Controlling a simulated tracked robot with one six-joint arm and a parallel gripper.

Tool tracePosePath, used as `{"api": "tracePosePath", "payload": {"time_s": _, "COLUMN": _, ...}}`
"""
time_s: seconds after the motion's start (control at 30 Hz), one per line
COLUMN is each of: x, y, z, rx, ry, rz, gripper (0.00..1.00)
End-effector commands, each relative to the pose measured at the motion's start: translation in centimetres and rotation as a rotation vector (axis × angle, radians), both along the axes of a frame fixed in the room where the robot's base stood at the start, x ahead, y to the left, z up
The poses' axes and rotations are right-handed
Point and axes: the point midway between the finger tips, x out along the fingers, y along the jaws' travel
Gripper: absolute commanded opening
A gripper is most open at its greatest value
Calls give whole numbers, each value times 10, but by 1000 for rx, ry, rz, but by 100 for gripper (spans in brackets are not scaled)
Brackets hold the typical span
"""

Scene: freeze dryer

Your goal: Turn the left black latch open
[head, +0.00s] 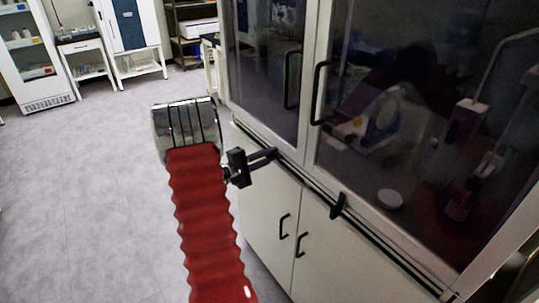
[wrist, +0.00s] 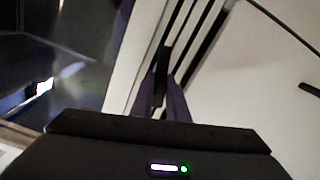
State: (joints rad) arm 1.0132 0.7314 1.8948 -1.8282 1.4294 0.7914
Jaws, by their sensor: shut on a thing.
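The left black latch (wrist: 161,70) shows in the wrist view as a narrow dark bar between my gripper's two fingers, standing against the pale cabinet frame. My gripper (head: 270,154) is shut on it; in the head view its dark fingers reach the rail below the glass doors. There the latch is mostly hidden by the fingers, and its exact angle cannot be told. In the wrist view the fingers of my gripper (wrist: 163,108) lie close on both sides of the latch. A second black latch (head: 338,205) sits farther right on the same rail, apart from my gripper.
Two glass doors with black handles (head: 318,93) stand above the rail. Lower white cabinet doors (head: 320,250) have dark handles (head: 301,244). Open grey floor (head: 80,190) lies to the left; a glass-fronted cabinet (head: 35,55) and small tables stand at the back.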

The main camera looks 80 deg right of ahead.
Motion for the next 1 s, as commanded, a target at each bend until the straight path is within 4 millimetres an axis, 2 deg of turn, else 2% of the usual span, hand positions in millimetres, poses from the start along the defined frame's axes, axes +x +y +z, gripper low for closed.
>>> {"api": "tracePosePath", "payload": {"time_s": 0.4, "x": -3, "y": 2, "z": -6, "rx": -162, "ry": -192, "rz": -6, "gripper": 0}}
{"api": "tracePosePath", "payload": {"time_s": 0.97, "x": -3, "y": 3, "z": -8, "rx": -189, "ry": -224, "rz": -8, "gripper": 0}}
{"api": "tracePosePath", "payload": {"time_s": 1.0, "x": -3, "y": 3, "z": -8, "rx": -188, "ry": -225, "rz": -8, "gripper": 15}}
